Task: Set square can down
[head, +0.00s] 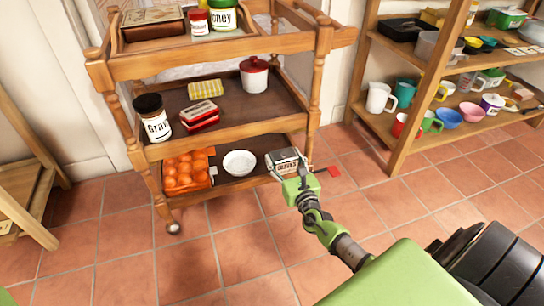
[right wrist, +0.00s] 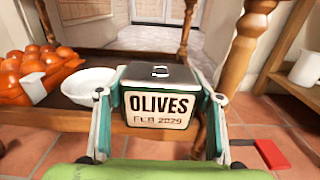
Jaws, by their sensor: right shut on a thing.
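The square can (head: 286,160) is a dark box-shaped tin with a pale label reading "OLIVES". In the right wrist view the can (right wrist: 161,97) is upright, with a small ring on its dark lid. My right gripper (head: 288,168) is shut on the can, with one finger on each side. The can is at the front right of the cart's bottom shelf (head: 220,186). I cannot tell whether its base touches the shelf. My left gripper is not in view.
A white bowl (head: 239,163) and a crate of orange fruit (head: 184,172) stand left of the can on the bottom shelf. A cart post (head: 313,115) rises close on the right. A red flat piece (head: 334,172) shows beyond the gripper. Shelves with mugs (head: 381,98) stand at right.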

